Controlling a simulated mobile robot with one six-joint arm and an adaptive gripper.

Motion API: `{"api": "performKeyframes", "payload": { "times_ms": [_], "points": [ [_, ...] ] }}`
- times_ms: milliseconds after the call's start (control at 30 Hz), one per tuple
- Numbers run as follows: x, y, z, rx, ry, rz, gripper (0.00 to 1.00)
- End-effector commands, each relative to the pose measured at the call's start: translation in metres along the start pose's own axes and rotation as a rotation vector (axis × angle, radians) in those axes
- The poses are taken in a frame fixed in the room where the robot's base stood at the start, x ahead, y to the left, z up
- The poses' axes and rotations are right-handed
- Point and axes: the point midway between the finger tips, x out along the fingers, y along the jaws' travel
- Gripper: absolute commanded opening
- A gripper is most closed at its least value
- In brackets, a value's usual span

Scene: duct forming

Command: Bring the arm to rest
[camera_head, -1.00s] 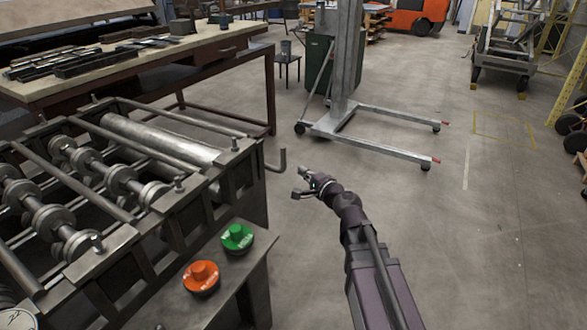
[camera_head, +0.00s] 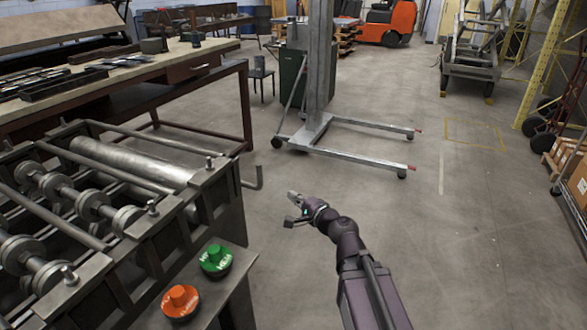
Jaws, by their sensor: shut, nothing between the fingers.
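My arm reaches up from the lower right of the view, dark purple and bent at the wrist. My gripper (camera_head: 292,209) is at its end, pointing left, over the open floor to the right of the forming machine (camera_head: 205,205). It is shut and empty, apart from the machine and from the buttons. The green button (camera_head: 215,260) and the orange button (camera_head: 181,301) sit on a ledge at the machine's near right corner.
A grey lifter (camera_head: 318,115) with two long floor legs stands ahead. A workbench (camera_head: 190,62) is at the back left. An orange forklift (camera_head: 388,22) is far back. Boxes (camera_head: 578,182) stand at the right edge. The middle-right floor is clear.

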Motion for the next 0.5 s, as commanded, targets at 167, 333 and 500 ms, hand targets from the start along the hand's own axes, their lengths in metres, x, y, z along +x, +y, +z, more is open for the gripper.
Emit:
{"api": "performKeyframes", "payload": {
  "times_ms": [167, 333, 500],
  "points": [
    [0.000, 0.003, 0.001, -0.021, -0.011, 0.015, 0.00],
    [-0.003, 0.015, 0.005, -0.112, -0.052, 0.082, 0.00],
    [-0.012, 0.042, 0.009, -0.266, -0.128, 0.218, 0.00]
  ]
}}
